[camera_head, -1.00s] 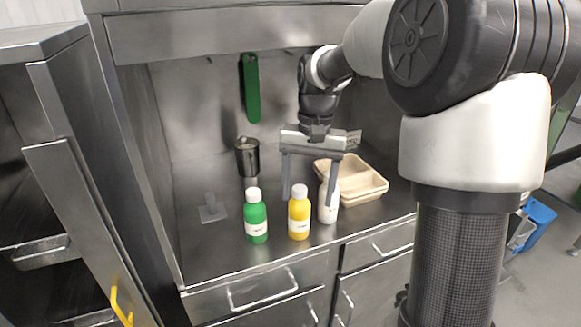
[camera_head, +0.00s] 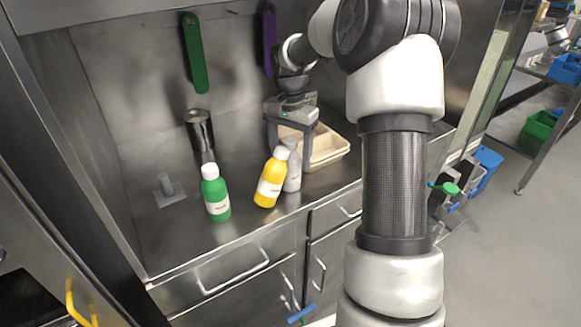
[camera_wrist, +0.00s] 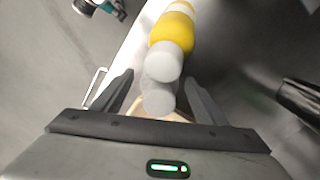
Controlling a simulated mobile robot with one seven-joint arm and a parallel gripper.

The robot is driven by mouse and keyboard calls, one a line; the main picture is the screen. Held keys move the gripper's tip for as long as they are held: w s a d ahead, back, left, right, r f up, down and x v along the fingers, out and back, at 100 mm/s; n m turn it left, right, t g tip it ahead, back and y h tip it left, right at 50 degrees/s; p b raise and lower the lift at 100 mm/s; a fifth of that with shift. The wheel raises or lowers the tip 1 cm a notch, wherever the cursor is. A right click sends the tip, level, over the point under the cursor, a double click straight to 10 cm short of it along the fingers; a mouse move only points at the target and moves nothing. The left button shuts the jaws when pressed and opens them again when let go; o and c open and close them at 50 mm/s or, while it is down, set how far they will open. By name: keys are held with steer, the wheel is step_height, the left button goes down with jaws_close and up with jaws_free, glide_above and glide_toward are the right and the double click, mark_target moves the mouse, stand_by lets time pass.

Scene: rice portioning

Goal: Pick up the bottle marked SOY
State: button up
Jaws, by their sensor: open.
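Three bottles stand near the counter's front edge; their label words are too small to read, so I cannot tell which is SOY. The green bottle (camera_head: 216,196) stands upright at the left. The yellow bottle (camera_head: 269,187) is tilted, its white cap leaning right against or close to the white bottle (camera_head: 293,178). My gripper (camera_head: 290,158) is open, fingers pointing down around the white bottle's top. In the wrist view, the white bottle's cap (camera_wrist: 158,101) lies between the fingers (camera_wrist: 158,78), with the yellow bottle (camera_wrist: 173,32) just beyond, partly overlapping it.
A beige divided tray (camera_head: 328,148) sits behind and right of the gripper. A dark metal canister (camera_head: 200,130) and a small metal stand (camera_head: 168,190) are at the left. Green (camera_head: 195,52) and purple (camera_head: 269,40) items hang on the back wall.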

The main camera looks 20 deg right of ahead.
step_height(320, 180, down, 3)
steer(key=shift+r, duration=0.15)
steer(key=c, duration=1.3)
steer(key=shift+c, duration=0.2)
steer(key=shift+r, duration=0.2)
